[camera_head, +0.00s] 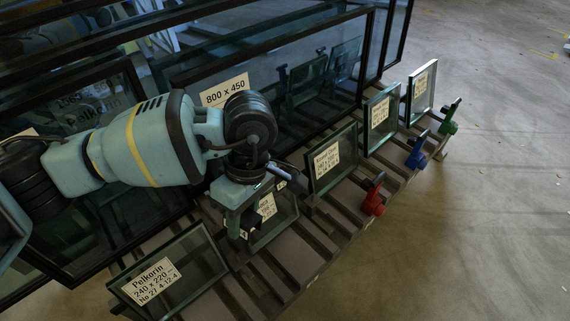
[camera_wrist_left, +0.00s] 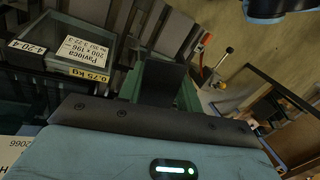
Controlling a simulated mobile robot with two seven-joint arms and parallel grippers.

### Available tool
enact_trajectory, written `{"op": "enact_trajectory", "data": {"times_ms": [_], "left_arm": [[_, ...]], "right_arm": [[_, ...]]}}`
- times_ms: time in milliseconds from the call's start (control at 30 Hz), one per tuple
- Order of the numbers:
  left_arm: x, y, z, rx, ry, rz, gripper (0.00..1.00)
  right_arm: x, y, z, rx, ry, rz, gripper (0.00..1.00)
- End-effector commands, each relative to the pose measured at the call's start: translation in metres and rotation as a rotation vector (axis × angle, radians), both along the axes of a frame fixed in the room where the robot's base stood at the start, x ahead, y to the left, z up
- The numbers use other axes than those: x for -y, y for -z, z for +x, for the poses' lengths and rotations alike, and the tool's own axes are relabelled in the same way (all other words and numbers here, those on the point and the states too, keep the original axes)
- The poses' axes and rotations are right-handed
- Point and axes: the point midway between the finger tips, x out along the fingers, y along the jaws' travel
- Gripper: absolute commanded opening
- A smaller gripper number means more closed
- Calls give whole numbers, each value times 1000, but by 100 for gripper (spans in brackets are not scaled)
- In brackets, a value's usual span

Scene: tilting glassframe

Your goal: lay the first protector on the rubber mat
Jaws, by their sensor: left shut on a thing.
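I cannot make out the rubber mat for certain in either view. My right gripper is not in view.
Small labelled panes stand along the rack, one at the front (camera_head: 176,278) and one in the middle (camera_head: 332,165). Red (camera_head: 373,197), blue (camera_head: 417,152) and green (camera_head: 449,119) clamps line its right edge. Large dark-framed panes stand behind.

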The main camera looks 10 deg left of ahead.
Motion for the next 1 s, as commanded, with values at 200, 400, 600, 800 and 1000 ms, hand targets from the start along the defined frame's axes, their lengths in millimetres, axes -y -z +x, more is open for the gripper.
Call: {"op": "enact_trajectory", "data": {"times_ms": [200, 400, 600, 800, 1000], "left_arm": [[-40, -32, -20, 4, 511, 4, 14], [-70, -53, -39, 2, 905, 2, 14], [-85, -64, -51, 2, 1118, -1, 14], [-88, -66, -54, -1, 1167, -2, 14], [-88, -66, -54, -1, 1165, -3, 14]], "right_arm": [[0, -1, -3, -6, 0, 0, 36], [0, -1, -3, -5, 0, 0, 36], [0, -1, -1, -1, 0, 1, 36], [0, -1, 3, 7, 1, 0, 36], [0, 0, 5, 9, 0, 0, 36]]}}
